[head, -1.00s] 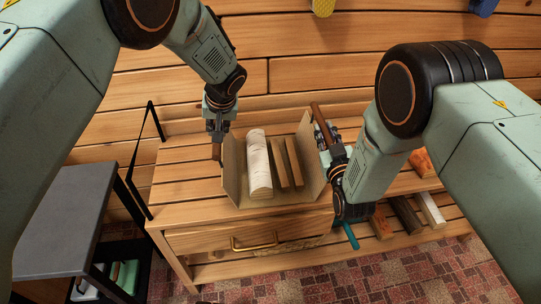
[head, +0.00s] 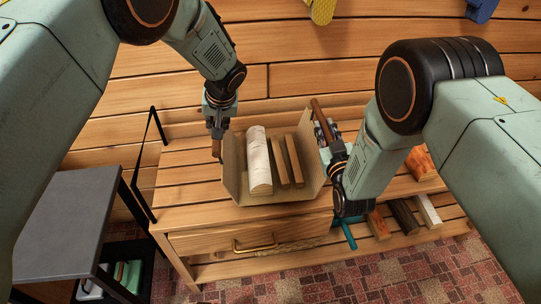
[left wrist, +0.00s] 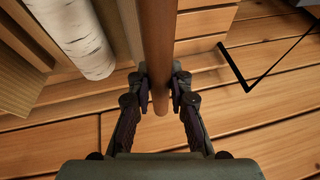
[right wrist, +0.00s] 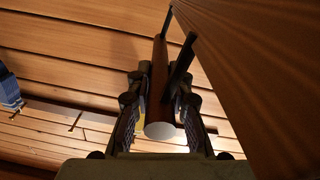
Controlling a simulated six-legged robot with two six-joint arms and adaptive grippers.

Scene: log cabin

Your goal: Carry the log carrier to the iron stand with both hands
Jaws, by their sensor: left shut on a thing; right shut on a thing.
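The log carrier (head: 234,170) is a tan, open-topped sling with upright sides and a brown rod handle at each side. It holds a white birch log (head: 259,160) and two brown split pieces (head: 286,160). It is on or just above the wooden bench (head: 185,190); contact underneath is hidden. My left gripper (left wrist: 160,92) is shut on the left handle (left wrist: 158,40). My right gripper (right wrist: 162,110) is shut on the right handle (right wrist: 158,85). The iron stand (head: 68,215), with a grey top and black frame, is at the left, its top bare.
A log wall (head: 310,80) rises behind the bench. The bench has a drawer with a brass handle (head: 256,245) and a lower shelf with several logs (head: 404,216). A black frame bar (head: 148,150) stands between bench and stand. Patterned carpet (head: 350,270) lies in front.

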